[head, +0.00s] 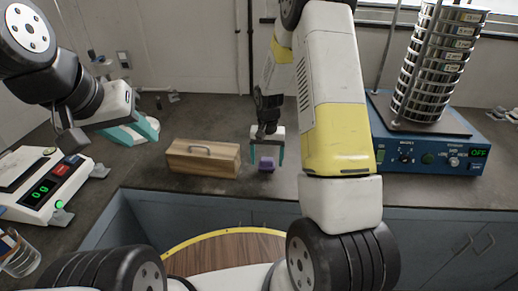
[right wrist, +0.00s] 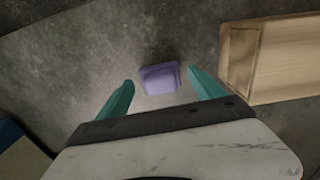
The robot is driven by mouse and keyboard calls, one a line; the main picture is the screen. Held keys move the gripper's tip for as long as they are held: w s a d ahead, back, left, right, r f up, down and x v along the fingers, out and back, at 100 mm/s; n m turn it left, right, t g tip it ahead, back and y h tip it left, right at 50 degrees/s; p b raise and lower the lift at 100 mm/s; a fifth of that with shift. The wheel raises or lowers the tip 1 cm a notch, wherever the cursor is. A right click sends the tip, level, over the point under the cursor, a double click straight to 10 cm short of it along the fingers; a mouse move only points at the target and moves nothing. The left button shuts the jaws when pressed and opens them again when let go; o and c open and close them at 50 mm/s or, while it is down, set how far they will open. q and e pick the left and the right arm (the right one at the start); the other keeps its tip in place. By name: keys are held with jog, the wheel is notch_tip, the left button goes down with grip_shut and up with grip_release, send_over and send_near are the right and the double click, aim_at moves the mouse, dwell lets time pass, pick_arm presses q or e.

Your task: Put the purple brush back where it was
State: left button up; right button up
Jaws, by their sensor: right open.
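The purple brush (head: 266,164) rests on the dark countertop (head: 225,115), just right of a wooden box. In the right wrist view the brush (right wrist: 160,78) lies beyond and between the teal fingertips, apart from them. My right gripper (head: 267,158) is open and points down over the brush; its open fingers also show in the right wrist view (right wrist: 160,88). My left gripper (head: 143,131) is at the left, above the counter and away from the brush. Its teal fingers show, but the gap between them is unclear.
The wooden box (head: 203,158) with a metal handle stands close to the brush; it also shows in the right wrist view (right wrist: 275,60). A blue sieve shaker (head: 425,140) with a sieve stack (head: 435,65) stands right. A scale (head: 45,185) and a glass beaker (head: 20,255) are at left.

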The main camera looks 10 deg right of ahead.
notch_tip(320, 180, up, 10)
notch_tip(320, 180, up, 10)
jog(key=t, duration=0.2)
send_over(267, 159)
jog(key=s, duration=0.5)
jog(key=s+a+r+n+t+y, duration=0.1)
jog(key=s+r+n+t, duration=0.1)
jog(key=s+r, duration=0.3)
jog(key=s+a+r+n+t+y, duration=0.1)
jog(key=s+r, duration=0.5)
jog(key=s, duration=0.8)
jog(key=shift+s+n+t, duration=0.15)
jog(key=shift+n+t, duration=0.25)
jog(key=shift+t, duration=0.2)
jog(key=shift+a, duration=0.1)
